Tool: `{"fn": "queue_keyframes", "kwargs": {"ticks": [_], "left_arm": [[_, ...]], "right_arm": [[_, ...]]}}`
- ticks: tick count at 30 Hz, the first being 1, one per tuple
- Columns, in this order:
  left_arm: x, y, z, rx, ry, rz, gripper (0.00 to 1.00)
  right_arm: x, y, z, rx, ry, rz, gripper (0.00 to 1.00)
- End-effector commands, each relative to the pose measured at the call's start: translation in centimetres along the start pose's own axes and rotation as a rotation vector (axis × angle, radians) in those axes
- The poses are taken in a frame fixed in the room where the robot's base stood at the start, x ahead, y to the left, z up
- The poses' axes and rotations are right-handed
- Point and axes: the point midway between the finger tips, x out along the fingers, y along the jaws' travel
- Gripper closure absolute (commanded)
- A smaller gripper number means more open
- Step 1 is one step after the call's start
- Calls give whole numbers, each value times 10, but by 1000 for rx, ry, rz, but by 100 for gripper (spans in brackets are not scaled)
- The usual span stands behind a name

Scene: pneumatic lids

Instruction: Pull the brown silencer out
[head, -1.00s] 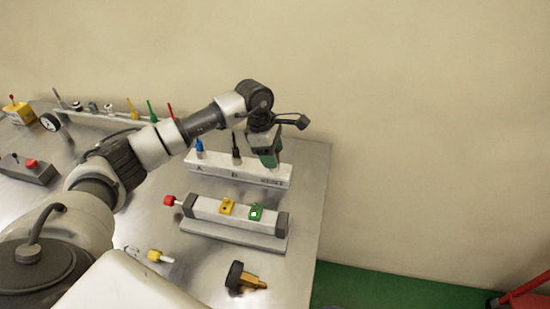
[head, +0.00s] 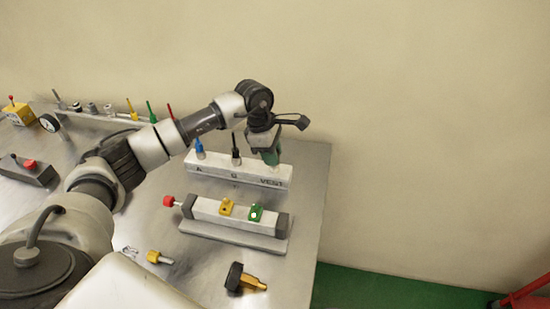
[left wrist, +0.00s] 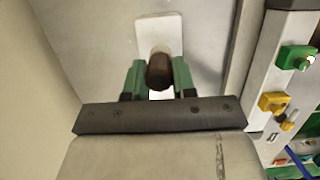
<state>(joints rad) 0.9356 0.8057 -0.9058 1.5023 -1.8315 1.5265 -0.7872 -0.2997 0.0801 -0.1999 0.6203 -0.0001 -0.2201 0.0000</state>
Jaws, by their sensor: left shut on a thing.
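The brown silencer (left wrist: 159,70) shows in the left wrist view as a short dark brown cylinder between green fingers. My left gripper (left wrist: 158,78) is shut on it, one finger on each side. In the head view my left gripper (head: 271,159) points down over the VENT end of the white block (head: 225,173), and the silencer is hidden there behind the fingers. The end of the white block (left wrist: 157,28) shows beyond the silencer in the wrist view. I cannot tell whether the silencer is still seated. My right gripper is not in view.
Blue (head: 199,148) and black (head: 236,149) fittings stand in the same block. In front lies a valve block (head: 232,230) with yellow (head: 227,208) and green (head: 256,212) parts. A brass fitting with a black knob (head: 236,276) lies near the front edge.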

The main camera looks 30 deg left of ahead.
Motion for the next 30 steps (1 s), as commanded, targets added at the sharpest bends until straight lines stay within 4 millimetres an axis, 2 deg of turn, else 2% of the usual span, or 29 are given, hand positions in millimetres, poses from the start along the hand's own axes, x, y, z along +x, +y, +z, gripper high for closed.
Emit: {"fn": "queue_keyframes", "kwargs": {"ticks": [30], "left_arm": [[-25, 0, 6, 0, 0, 0, 99]], "right_arm": [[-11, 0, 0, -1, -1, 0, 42]]}}
